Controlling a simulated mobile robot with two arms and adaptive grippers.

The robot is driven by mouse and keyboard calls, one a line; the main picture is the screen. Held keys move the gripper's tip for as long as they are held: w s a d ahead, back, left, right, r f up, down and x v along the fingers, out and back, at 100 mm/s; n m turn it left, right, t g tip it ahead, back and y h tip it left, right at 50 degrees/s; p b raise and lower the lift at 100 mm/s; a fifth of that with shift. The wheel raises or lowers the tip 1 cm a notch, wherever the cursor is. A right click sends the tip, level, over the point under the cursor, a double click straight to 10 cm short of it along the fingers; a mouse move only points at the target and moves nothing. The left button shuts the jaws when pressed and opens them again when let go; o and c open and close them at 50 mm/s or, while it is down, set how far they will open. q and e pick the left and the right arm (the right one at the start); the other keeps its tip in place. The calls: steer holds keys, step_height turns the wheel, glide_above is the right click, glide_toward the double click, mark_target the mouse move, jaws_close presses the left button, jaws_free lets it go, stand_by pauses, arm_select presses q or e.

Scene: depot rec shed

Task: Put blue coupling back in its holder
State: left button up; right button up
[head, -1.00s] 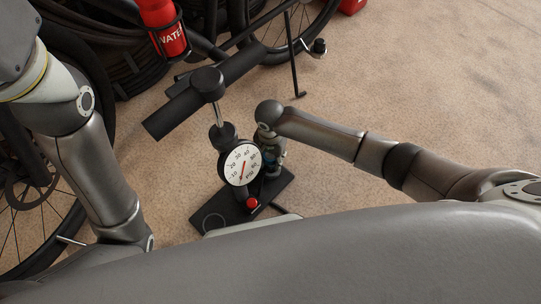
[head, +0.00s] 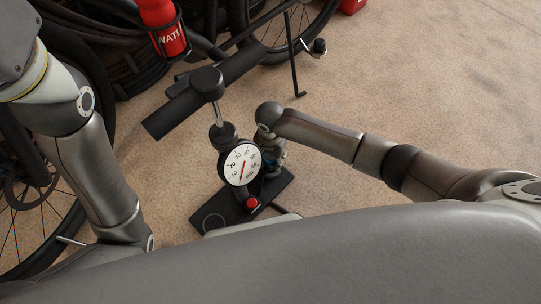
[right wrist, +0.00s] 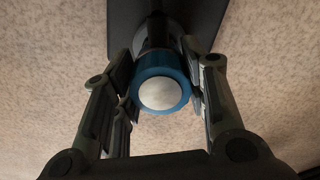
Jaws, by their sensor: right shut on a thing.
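The blue coupling (right wrist: 163,64) shows in the right wrist view as a blue ring around a pale round end face. My right gripper (right wrist: 168,75) is shut on it, with fingers on both sides. In the head view my right gripper (head: 270,171) is just right of the pump's gauge, with a little blue showing; the gauge and my arm hide most of it. The floor pump (head: 222,134) stands upright with a black handle and a round white gauge (head: 240,163). I cannot make out the holder or whether the coupling sits in it. My left gripper is out of view.
The pump's black base (head: 231,208) has a red knob (head: 252,203) near its front. A bicycle with a red water bottle (head: 168,40) stands behind, and a wheel (head: 32,215) is at the left.

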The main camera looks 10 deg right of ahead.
steer(key=shift+f, duration=1.1)
steer(key=shift+c, duration=0.2)
steer(key=o, duration=1.2)
